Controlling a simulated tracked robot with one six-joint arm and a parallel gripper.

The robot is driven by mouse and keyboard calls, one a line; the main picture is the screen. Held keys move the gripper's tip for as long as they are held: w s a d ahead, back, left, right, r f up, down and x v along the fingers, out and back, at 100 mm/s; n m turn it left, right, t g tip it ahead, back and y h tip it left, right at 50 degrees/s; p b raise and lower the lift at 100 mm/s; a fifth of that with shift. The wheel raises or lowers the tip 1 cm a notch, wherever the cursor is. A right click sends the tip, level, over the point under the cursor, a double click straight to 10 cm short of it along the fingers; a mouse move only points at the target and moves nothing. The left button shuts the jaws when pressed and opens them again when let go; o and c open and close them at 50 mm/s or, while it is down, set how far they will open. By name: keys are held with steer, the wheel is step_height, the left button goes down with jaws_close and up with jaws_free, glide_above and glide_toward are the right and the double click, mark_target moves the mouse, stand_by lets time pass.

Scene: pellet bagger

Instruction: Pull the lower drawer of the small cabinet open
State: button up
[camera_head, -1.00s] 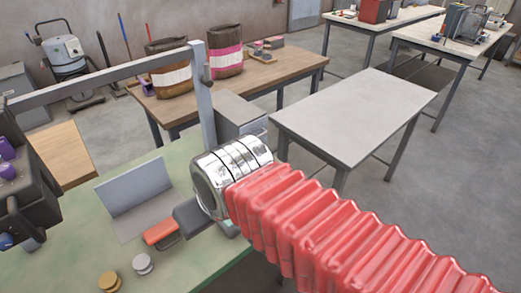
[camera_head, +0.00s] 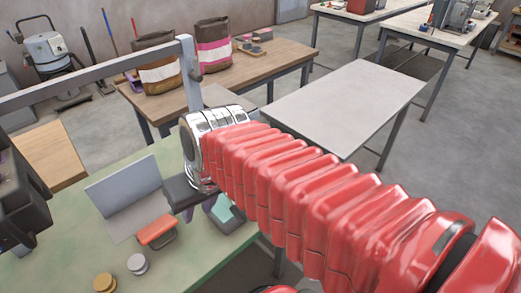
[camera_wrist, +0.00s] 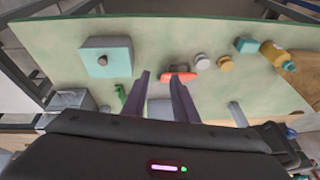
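A small grey cabinet (camera_wrist: 72,100) shows at the lower left of the wrist view, by the green bench's edge. In the head view its grey top (camera_head: 218,95) is mostly hidden behind my wrist. Its drawers cannot be told apart, so I cannot tell whether the lower one is open or shut.
A teal-topped box with a knob (camera_wrist: 107,57) stands on the bench near my gripper. A red-handled tool (camera_head: 156,230), a grey angled panel (camera_head: 125,190), and silver (camera_head: 137,264) and gold (camera_head: 104,282) knobs are close by. A bare grey table (camera_head: 345,105) stands behind.

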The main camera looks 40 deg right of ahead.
steer(key=w+d+f+m+y, duration=0.2)
steer(key=w+d, duration=0.2)
steer(key=d, duration=0.1)
steer(key=w+d+f+m+y, duration=0.2)
steer(key=w+d+f+y, duration=0.1)
steer(key=d, duration=0.3)
steer(key=w+d+f+m+t+y, duration=0.1)
steer(key=w+d+f+m+y, duration=0.1)
steer(key=w+d, duration=0.3)
steer(key=shift+w+d+f+m, duration=0.1)
steer(key=shift+d+f+m, duration=0.3)
steer(key=shift+d, duration=0.35)
steer(key=s+d+f+m+t, duration=0.1)
steer(key=d+f+m+t, duration=0.1)
steer(key=d, duration=0.6)
steer(key=s+d+f+m+t+h, duration=0.1)
steer(key=d+f+t, duration=0.3)
steer(key=d, duration=0.4)
steer(key=s+d+f+m+t, duration=0.1)
steer(key=d+f+m+t, duration=0.2)
steer(key=d, duration=0.5)
steer(key=shift+s+d+f, duration=0.15)
steer(key=shift+d, duration=0.15)
steer(key=shift+a, duration=0.1)
steer(key=x, duration=1.3)
steer(key=shift+w+f, duration=0.15)
steer(key=shift+w, duration=0.3)
